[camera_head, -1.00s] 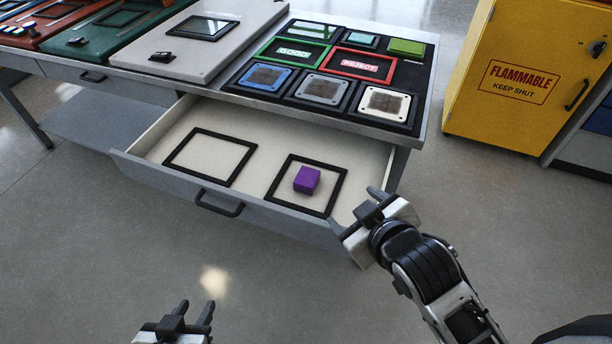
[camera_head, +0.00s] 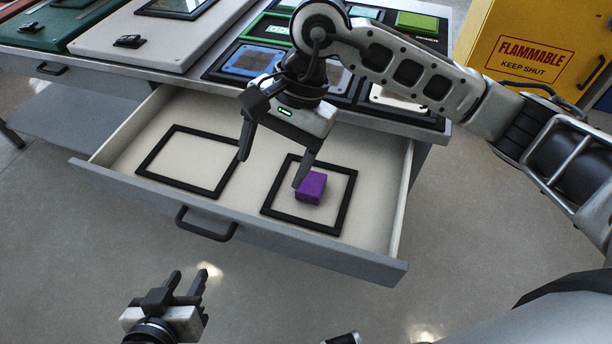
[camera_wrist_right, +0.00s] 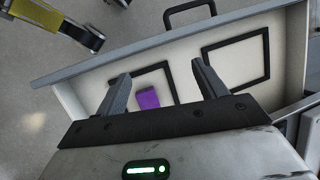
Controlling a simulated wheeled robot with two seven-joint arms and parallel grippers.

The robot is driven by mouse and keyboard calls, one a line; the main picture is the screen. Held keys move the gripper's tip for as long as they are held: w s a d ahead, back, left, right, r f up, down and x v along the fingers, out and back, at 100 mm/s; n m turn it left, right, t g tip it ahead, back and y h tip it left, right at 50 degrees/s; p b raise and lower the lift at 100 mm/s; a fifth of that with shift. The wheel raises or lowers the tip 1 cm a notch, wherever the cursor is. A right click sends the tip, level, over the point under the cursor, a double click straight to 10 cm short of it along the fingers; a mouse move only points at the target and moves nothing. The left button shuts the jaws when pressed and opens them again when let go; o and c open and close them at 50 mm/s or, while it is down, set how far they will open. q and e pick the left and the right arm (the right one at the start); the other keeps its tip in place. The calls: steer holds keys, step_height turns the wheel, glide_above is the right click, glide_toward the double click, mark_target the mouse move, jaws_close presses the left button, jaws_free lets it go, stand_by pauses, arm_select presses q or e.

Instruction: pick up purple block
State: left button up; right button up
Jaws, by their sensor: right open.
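The purple block (camera_head: 311,187) sits in the open drawer, inside the right-hand black square frame (camera_head: 345,205). My right gripper (camera_head: 271,171) is open above the drawer, with its fingers pointing down; one fingertip overlaps the block's upper left edge in the head view. In the right wrist view the block (camera_wrist_right: 148,99) shows between the open fingers (camera_wrist_right: 162,84), nearer the left one. I cannot tell its exact height above the block, and nothing is held. My left gripper (camera_head: 182,283) is open and empty at the lower left, over the floor in front of the drawer.
The open drawer (camera_head: 120,150) has low walls and a front handle (camera_head: 205,224). A second black frame (camera_head: 165,187) in it is empty. The tabletop with panels and pads lies behind. A yellow flammable cabinet (camera_head: 528,30) stands at the right.

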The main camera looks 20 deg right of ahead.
steer(key=w+d+t+h, duration=0.1)
steer(key=w+d+h, duration=0.35)
steer(key=d, duration=0.35)
glide_above(311, 182)
steer(key=shift+n, duration=0.4)
steer(key=f, duration=0.9)
steer(key=shift+d, duration=0.2)
steer(key=shift+a+f+p, duration=0.2)
steer(key=shift+f+p, duration=0.1)
steer(key=shift+f, duration=2.8)
steer(key=c, duration=1.1)
